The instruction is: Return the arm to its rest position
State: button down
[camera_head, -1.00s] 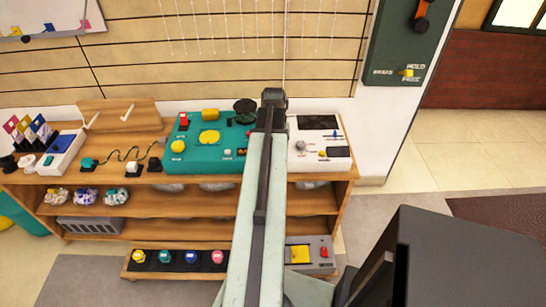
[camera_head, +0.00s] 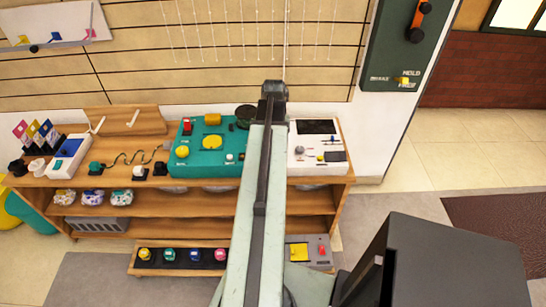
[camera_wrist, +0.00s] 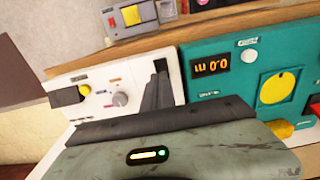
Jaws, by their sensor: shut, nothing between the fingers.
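My arm (camera_head: 255,200) stretches forward over the shelf in the head view, between the teal console (camera_head: 212,140) and the white console (camera_head: 318,148). Its dark far joint (camera_head: 274,90) stands in front of the wall, and my gripper is hidden there. In the wrist view, the dark fingers of my gripper (camera_wrist: 160,85) stick up past the edge of my grey-green wrist body, shut and empty. Behind them are the white console (camera_wrist: 92,108) and the teal console (camera_wrist: 228,92), seen upside down. The fingers overlap the white console in the picture; I cannot tell the gap.
The wooden shelf (camera_head: 300,204) also holds switches, a wavy wire and a card stand at the left. A dark green wall panel (camera_head: 400,55) hangs at the upper right. A dark box (camera_head: 455,265) fills the lower right. Tiled floor (camera_head: 440,165) is clear at the right.

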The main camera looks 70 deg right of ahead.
jog(key=shift+w, duration=0.1)
dwell(0.3)
jog(key=w+a+r+n+p, duration=0.1)
jog(key=w+a, duration=0.2)
jog(key=w, duration=0.3)
jog(key=w+a+r+n, duration=0.1)
jog(key=w+a+n, duration=0.1)
jog(key=w+a, duration=0.3)
jog(key=w+a+n+p, duration=0.1)
jog(key=w+a, duration=0.1)
jog(key=w, duration=0.6)
jog(key=w+a+r+n+p, duration=0.2)
jog(key=w+a+n, duration=0.2)
jog(key=w+a, duration=1.1)
jog(key=a+r+n+p, duration=0.1)
jog(key=a+n, duration=0.2)
jog(key=a, duration=1.3)
jog(key=w+a+r+n+p, duration=0.1)
jog(key=a+r+n+p, duration=0.1)
jog(key=a, duration=1.4)
jog(key=shift+a+n, duration=0.4)
